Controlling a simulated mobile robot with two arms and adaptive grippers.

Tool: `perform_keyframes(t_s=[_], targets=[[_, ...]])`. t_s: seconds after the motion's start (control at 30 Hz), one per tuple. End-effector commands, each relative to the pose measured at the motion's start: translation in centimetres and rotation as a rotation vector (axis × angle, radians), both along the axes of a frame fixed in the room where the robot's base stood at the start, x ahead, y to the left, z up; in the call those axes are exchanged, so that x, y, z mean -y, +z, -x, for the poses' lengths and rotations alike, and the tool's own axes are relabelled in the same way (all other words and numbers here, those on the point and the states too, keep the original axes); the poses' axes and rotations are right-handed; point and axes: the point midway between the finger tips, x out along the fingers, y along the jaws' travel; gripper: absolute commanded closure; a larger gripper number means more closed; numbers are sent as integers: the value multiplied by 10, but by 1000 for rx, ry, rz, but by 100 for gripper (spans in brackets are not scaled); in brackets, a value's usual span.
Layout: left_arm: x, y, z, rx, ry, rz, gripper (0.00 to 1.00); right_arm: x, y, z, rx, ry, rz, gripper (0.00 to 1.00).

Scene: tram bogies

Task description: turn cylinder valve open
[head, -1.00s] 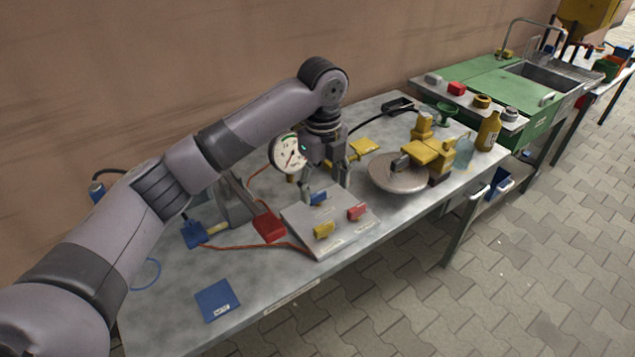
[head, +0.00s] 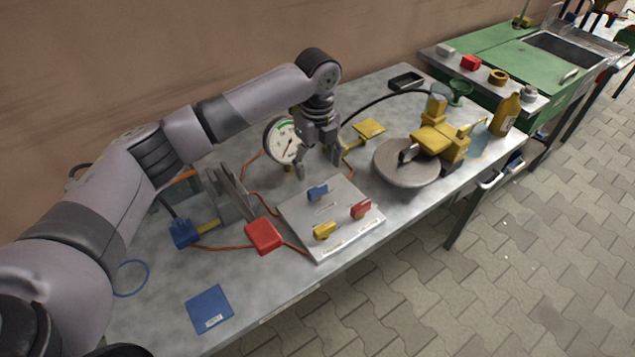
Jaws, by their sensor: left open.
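A grey panel (head: 290,216) lies on the metal table with three small handles on it. The blue handle (head: 317,193) is at the back, the yellow handle (head: 324,231) at the front left and the red handle (head: 361,209) at the right. Printed labels by them are too small to read. My left gripper (head: 319,167) is open and empty, pointing down just behind and above the blue handle, apart from it. A round dial gauge (head: 283,140) stands behind, partly hidden by my gripper. My right gripper is not in view.
A red box (head: 263,235) and cables lie left of the panel; a blue plate (head: 209,308) lies front left. A round grey disc (head: 407,166) with a yellow device (head: 440,142) and a yellow bottle (head: 507,114) stand right. The front table strip is clear.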

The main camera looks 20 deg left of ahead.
Motion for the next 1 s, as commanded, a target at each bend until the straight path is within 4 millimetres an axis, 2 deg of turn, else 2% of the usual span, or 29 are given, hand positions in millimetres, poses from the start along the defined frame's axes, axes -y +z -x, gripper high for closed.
perform_keyframes(t_s=[0.03,0.2,0.4,0.8,1.0], targets=[[0,-11,1,-4,0,0,35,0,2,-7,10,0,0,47],[0,-45,1,-2,1,-2,35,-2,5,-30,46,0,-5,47],[0,-69,0,-1,1,-1,35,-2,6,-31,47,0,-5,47],[0,-77,0,1,0,0,35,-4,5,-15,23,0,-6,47],[0,-77,0,1,0,0,48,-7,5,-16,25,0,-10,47]])
